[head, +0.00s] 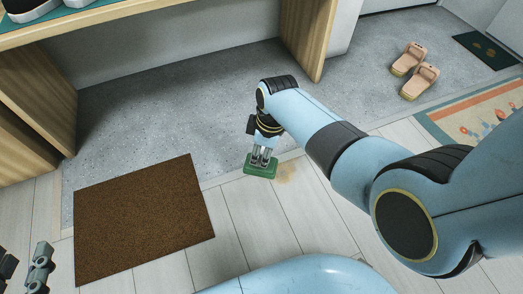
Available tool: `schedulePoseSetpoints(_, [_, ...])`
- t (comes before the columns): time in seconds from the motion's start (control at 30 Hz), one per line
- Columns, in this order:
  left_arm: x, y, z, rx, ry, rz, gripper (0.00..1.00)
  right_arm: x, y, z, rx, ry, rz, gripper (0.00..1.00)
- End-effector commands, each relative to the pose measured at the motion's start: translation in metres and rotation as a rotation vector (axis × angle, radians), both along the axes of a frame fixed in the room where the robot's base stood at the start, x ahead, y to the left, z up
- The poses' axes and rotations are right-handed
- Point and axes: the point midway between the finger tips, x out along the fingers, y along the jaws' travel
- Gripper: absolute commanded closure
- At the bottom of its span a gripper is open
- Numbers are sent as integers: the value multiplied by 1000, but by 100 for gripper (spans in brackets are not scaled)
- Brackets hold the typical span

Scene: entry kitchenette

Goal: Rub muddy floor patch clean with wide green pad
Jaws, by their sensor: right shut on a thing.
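The green pad (260,168) lies flat at the edge of the light plank floor, by the grey entry floor. My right gripper (262,157) points down and is shut on the pad from above. A faint brownish muddy patch (287,172) shows on the planks just right of the pad. I cannot tell how much of the patch the pad and arm hide. My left gripper (25,268) shows only partly at the lower left corner, away from the pad, and its jaw state is unclear.
A brown doormat (140,217) lies left of the pad. Pink slippers (415,70), a patterned rug (478,115) and a dark mat (486,50) are at the right. A wooden shelf (307,38) holding shoes stands at the back. Planks in front of the pad are clear.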

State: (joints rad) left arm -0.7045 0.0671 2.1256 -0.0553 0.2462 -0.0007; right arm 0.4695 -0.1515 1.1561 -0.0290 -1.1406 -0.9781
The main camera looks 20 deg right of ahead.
Motion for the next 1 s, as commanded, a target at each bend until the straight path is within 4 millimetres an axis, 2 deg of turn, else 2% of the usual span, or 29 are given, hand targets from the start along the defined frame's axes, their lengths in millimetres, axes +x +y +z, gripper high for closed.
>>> schedulePoseSetpoints(0.3, [32,-5,43,0,-195,-21,60,-1,0,-9,0,2,-1,100])
schedulePoseSetpoints(0.7, [57,-10,96,1,-421,-47,60,-1,0,-17,0,1,-1,100])
schedulePoseSetpoints(1.0, [62,-12,113,1,-489,-55,60,0,0,-19,0,0,-1,100])
